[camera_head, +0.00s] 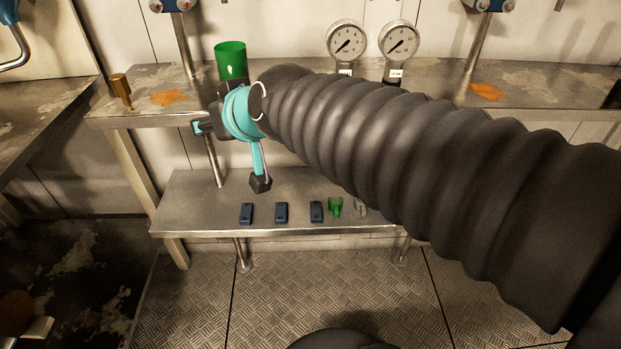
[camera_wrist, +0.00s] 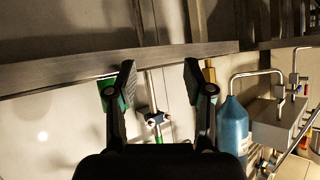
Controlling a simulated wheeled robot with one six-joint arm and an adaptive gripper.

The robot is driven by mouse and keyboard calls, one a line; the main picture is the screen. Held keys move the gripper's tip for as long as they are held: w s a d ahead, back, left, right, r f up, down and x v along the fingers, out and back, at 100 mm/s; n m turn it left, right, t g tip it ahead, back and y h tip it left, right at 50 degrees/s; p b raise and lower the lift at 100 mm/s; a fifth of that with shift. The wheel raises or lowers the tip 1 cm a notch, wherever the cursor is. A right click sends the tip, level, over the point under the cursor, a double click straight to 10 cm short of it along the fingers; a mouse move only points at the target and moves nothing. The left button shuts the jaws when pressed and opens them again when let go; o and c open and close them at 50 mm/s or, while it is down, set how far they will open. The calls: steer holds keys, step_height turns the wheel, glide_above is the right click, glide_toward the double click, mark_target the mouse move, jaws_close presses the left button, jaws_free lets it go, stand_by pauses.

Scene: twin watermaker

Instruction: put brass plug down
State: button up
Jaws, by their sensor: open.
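The brass plug (camera_head: 121,90) stands upright at the left end of the upper metal bench (camera_head: 150,80) in the head view. A small brass-coloured part, likely the same plug (camera_wrist: 208,72), shows behind the right finger in the wrist view. My gripper (camera_wrist: 158,76) is open, with nothing between its two dark pads. In the head view my arm reaches in from the right, and its teal wrist is in front of the bench edge, to the right of the plug and apart from it. The gripper is partly hidden there.
A green cylinder (camera_head: 231,60) stands on the upper bench behind my wrist. Two gauges (camera_head: 346,42) stand further right. The lower shelf (camera_head: 190,205) holds several dark blue blocks (camera_head: 281,212) and a green clip (camera_head: 335,207). A blue bottle (camera_wrist: 233,127) shows in the wrist view.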

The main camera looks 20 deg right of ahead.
steer(key=s+d+f+m+g+h, duration=0.1)
steer(key=s+d+f+g+h, duration=0.1)
steer(key=s+d+f, duration=0.3)
steer(key=s+d+f+m+g+h, duration=0.1)
steer(key=s+d+f, duration=0.4)
steer(key=s, duration=0.5)
steer(key=f+g+h, duration=0.1)
steer(key=f+g, duration=0.1)
steer(key=shift+s+d+g, duration=0.3)
steer(key=shift+d, duration=0.1)
